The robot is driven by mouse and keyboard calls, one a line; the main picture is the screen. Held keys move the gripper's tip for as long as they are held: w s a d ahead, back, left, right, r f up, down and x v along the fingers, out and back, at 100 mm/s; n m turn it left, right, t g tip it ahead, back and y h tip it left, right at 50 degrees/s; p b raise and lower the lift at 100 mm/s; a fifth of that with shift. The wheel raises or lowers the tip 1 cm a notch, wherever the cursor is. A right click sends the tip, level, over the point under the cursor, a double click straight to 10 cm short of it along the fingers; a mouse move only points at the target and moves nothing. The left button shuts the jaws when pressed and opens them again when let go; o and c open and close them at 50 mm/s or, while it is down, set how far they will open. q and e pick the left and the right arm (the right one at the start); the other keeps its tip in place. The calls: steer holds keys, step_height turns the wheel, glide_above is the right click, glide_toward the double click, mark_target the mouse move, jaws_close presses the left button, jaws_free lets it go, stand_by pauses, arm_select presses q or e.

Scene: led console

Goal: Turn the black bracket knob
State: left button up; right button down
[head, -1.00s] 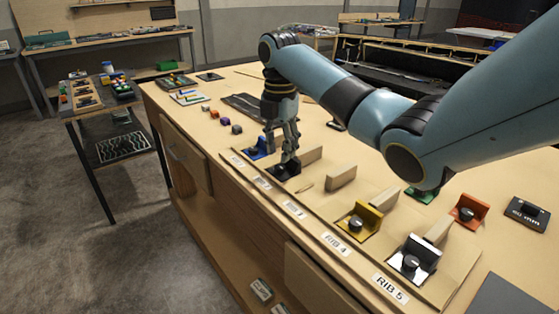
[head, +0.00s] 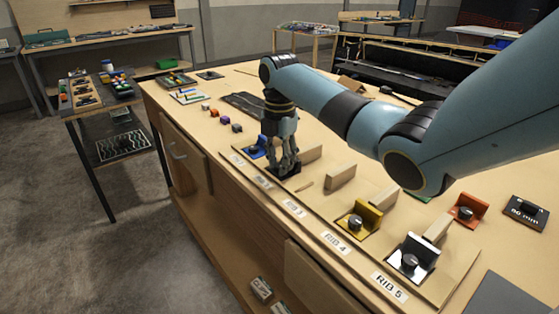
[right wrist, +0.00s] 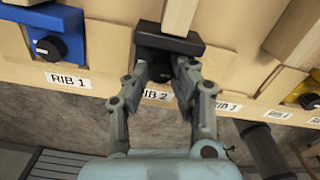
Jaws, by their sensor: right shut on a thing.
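The black bracket (right wrist: 160,42) stands at the RIB 2 label (right wrist: 157,95) in the right wrist view, against a wooden block. Its knob is mostly hidden between my fingers. My right gripper (right wrist: 162,75) is shut on the black bracket knob, one finger on each side. In the head view my right gripper (head: 284,168) reaches down over the black bracket (head: 290,170), which is largely covered by the fingers. My left gripper is not in view.
A blue bracket (head: 257,147) with a black knob sits close beside my right gripper. Yellow (head: 365,218), white (head: 412,258) and orange (head: 468,210) brackets stand further right. Small coloured cubes (head: 225,120) lie behind. Wooden blocks (head: 341,177) stand along the ribs.

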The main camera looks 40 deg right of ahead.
steer(key=shift+r+m+p, duration=0.2)
steer(key=shift+m+p, duration=0.6)
steer(key=shift+p, duration=0.2)
steer(key=m+p, duration=0.3)
steer(key=shift+m+p, duration=0.85)
steer(key=shift+m, duration=0.25)
steer(key=m+p, duration=0.2)
steer(key=m, duration=0.1)
steer(key=shift+w+m, duration=0.1)
steer(key=shift+m, duration=0.2)
steer(key=shift+f+m+p, duration=0.15)
steer(key=shift+m+p, duration=0.5)
steer(key=shift+m, duration=1.15)
steer(key=c, duration=1.4)
jaws_free()
